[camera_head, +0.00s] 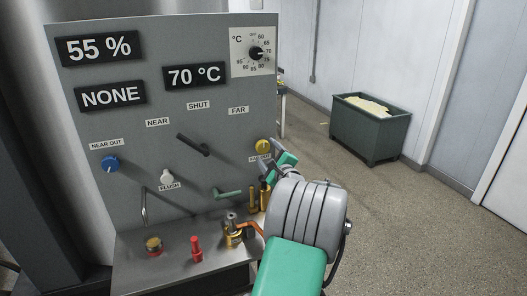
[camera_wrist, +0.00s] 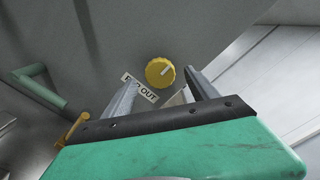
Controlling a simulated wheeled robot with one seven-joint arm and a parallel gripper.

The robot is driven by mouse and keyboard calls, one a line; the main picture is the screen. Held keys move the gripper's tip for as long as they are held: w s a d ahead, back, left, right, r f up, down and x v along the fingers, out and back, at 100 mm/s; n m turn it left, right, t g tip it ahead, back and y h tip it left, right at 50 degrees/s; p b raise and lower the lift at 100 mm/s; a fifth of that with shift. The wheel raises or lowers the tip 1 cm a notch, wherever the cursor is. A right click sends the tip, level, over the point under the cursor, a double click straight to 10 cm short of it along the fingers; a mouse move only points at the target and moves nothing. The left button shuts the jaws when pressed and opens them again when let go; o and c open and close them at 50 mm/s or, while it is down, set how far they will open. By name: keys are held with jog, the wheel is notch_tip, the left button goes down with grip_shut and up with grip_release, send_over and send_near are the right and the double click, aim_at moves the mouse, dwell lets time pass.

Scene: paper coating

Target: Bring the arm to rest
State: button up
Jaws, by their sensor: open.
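My arm reaches in from the lower right of the head view, its gripper (camera_head: 274,160) close to the right edge of a grey control panel (camera_head: 120,205). The gripper is open, with nothing between its fingers. In the wrist view my gripper (camera_wrist: 160,80) points at the panel, and the yellow knob (camera_wrist: 160,71) shows beyond and between the fingertips. The knob appears apart from both fingers. The same yellow knob (camera_head: 262,146) is just left of my gripper in the head view. Its label, ending in "OUT", is partly hidden by the gripper.
The panel carries a blue knob (camera_head: 110,163), a black lever (camera_head: 193,144), a green handle (camera_head: 228,193) and a temperature dial (camera_head: 256,53). A red part (camera_head: 196,248) and brass valve (camera_head: 233,232) stand on the ledge below. A green bin (camera_head: 369,131) stands on open floor at right.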

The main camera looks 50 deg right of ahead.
jog(key=v, duration=0.3)
jog(key=shift+a, duration=0.1)
jog(key=w+a+f+n+g+y, duration=0.1)
jog(key=w+a+n+y, duration=0.3)
jog(key=a, duration=0.5)
jog(key=w+a+f+n+g+y, duration=0.15)
jog(key=w+a+n, duration=0.35)
jog(key=a, duration=0.5)
jog(key=w+a+f+n+g+y, duration=0.25)
jog(key=a+n, duration=0.35)
jog(key=a, duration=0.3)
jog(key=s+a+f+n+g, duration=0.1)
jog(key=s+a+n, duration=0.1)
jog(key=a, duration=0.3)
jog(key=s+a+n+g+y+p, duration=0.1)
jog(key=a+n, duration=0.2)
jog(key=a, duration=0.2)
jog(key=s+a+f+n+g, duration=0.1)
jog(key=s+a+n, duration=0.1)
jog(key=a, duration=0.2)
jog(key=s+a+f+n+g, duration=0.2)
jog(key=s+a+n+g, duration=0.2)
jog(key=s+a+n, duration=0.5)
jog(key=s+a, duration=0.1)
jog(key=s, duration=0.4)
jog(key=shift+s+f, duration=0.3)
jog(key=shift+s, duration=0.1)
jog(key=shift+a, duration=0.1)
